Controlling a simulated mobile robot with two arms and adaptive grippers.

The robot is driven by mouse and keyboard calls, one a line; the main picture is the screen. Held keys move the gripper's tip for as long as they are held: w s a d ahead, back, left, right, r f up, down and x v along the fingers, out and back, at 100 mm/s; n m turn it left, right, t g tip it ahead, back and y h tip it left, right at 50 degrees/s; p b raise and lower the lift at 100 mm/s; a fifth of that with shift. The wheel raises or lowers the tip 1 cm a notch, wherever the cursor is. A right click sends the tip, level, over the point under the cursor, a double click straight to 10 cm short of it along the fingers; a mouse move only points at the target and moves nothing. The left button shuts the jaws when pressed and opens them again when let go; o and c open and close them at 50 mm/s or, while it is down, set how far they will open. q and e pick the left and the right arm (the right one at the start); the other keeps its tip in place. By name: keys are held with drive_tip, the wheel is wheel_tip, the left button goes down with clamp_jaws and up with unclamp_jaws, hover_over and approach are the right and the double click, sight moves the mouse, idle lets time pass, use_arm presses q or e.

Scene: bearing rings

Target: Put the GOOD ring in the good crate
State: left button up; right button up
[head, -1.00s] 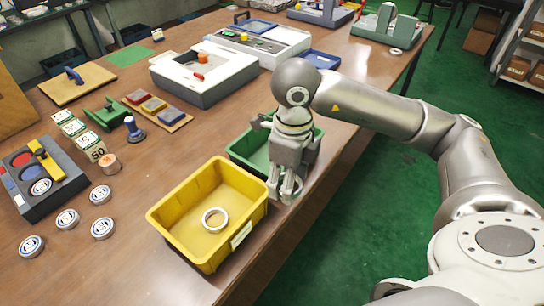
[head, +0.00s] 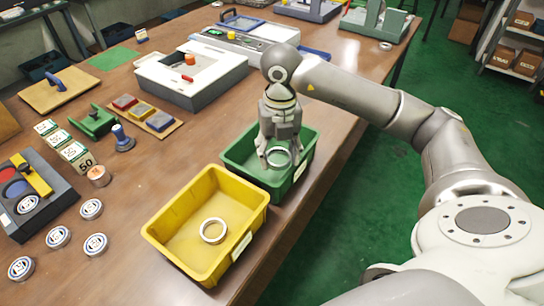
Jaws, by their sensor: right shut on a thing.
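My right gripper (head: 276,152) is shut on a metal ring (head: 279,157), which hangs from its fingertips above the green crate (head: 235,165). Whether the ring touches the crate is not clear. The green crate has a white label on its right side, and my gripper hides part of its inside. Another ring (head: 213,231) lies flat in the yellow crate (head: 171,207), in front of the green one. No lettering on either crate can be read. My left gripper is not in view.
Several labelled round tins (head: 95,244) lie at the left near a dark tray with a yellow bar (head: 34,173). A white-topped machine (head: 190,75) stands behind the green crate. The table's right edge runs close beside both crates, with green floor beyond.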

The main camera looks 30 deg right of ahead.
sight(272, 151)
drive_tip(key=w+d+f, duration=0.1)
drive_tip(key=w+f, duration=0.1)
drive_tip(key=w+d+f, duration=0.1)
drive_tip(key=w+f, duration=0.1)
drive_tip(key=w+d+f+p, duration=0.1)
drive_tip(key=w+f, duration=0.1)
drive_tip(key=f, duration=0.1)
drive_tip(key=shift+w, duration=0.4)
wheel_tip(272, 151, down, 3)
drive_tip(key=shift+w+f, duration=0.15)
drive_tip(key=shift+f, duration=0.1)
drive_tip(key=o, duration=1.1)
drive_tip(key=shift+c, duration=0.2)
